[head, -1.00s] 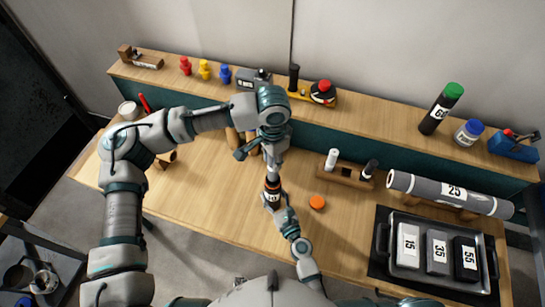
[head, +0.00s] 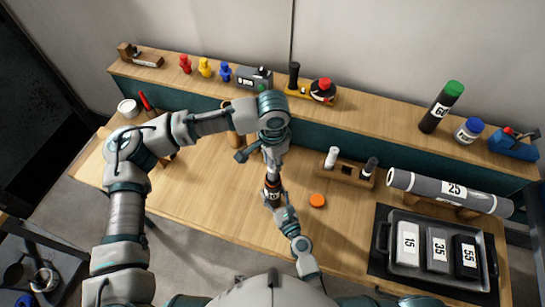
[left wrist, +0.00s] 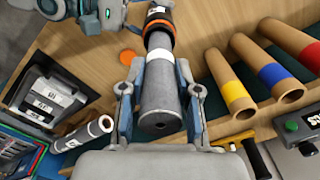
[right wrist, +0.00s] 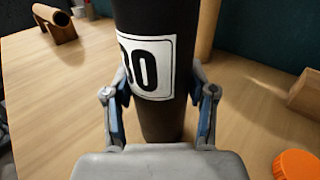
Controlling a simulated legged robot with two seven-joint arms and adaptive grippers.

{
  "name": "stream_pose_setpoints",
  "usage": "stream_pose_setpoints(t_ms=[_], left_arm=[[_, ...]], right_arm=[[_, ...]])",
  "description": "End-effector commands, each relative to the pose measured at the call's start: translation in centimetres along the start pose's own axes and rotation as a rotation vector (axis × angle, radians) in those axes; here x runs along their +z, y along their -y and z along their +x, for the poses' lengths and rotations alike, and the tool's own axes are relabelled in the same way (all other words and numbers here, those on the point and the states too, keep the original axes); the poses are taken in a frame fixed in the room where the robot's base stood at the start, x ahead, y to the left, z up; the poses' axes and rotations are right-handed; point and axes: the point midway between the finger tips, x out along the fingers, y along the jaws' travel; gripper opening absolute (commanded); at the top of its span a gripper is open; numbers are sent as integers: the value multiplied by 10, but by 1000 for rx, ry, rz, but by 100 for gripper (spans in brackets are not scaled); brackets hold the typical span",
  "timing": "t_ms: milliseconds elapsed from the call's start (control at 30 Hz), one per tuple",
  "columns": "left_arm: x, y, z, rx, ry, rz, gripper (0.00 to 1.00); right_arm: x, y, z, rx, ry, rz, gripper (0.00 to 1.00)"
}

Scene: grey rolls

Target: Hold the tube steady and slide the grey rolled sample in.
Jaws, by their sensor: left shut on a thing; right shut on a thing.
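My left gripper (head: 271,166) points down over the bench, shut on the grey rolled sample (left wrist: 160,104), a thick grey cylinder with a white band. Its near end faces the left wrist camera; its far end meets the mouth of the black tube (left wrist: 158,22), which has an orange ring. How deep the roll sits inside cannot be told. My right gripper (right wrist: 160,108) is shut on the black tube (right wrist: 160,30), which stands upright with a white label, partly cut off, ending in 0. An orange cap (head: 317,201) lies on the bench right of the tube.
Cardboard tubes with yellow (left wrist: 230,82), blue (left wrist: 272,72) and red bands stand close by. A small wooden rack (head: 348,173), a large grey roll marked 25 (head: 450,192) and a tray of weights (head: 386,238) are to the right. The bench's left front is clear.

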Motion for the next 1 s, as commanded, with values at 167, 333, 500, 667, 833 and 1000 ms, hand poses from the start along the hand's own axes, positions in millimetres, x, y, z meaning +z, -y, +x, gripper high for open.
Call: stream_pose_setpoints(t_ms=[167, 333, 500, 667, 833, 1000], left_arm=[[0, 0, 8, 2, 1, 0, 0], [0, 0, 14, 0, 1, 0, 0], [0, 0, 21, 1, 2, 0, 0], [0, 0, 27, 0, 1, 0, 0], [0, 0, 34, 1, 1, 0, 0], [0, 0, 41, 1, 0, 0, 0]], right_arm=[[-1, 0, 0, 0, -2, -1, 18], [-1, 0, 0, 0, -2, -1, 18], [-1, 0, 0, 0, -2, -1, 18], [-1, 0, 0, 0, -2, -1, 18], [-1, 0, 0, 0, -2, 0, 18], [-1, 0, 0, 0, -2, 0, 18]])
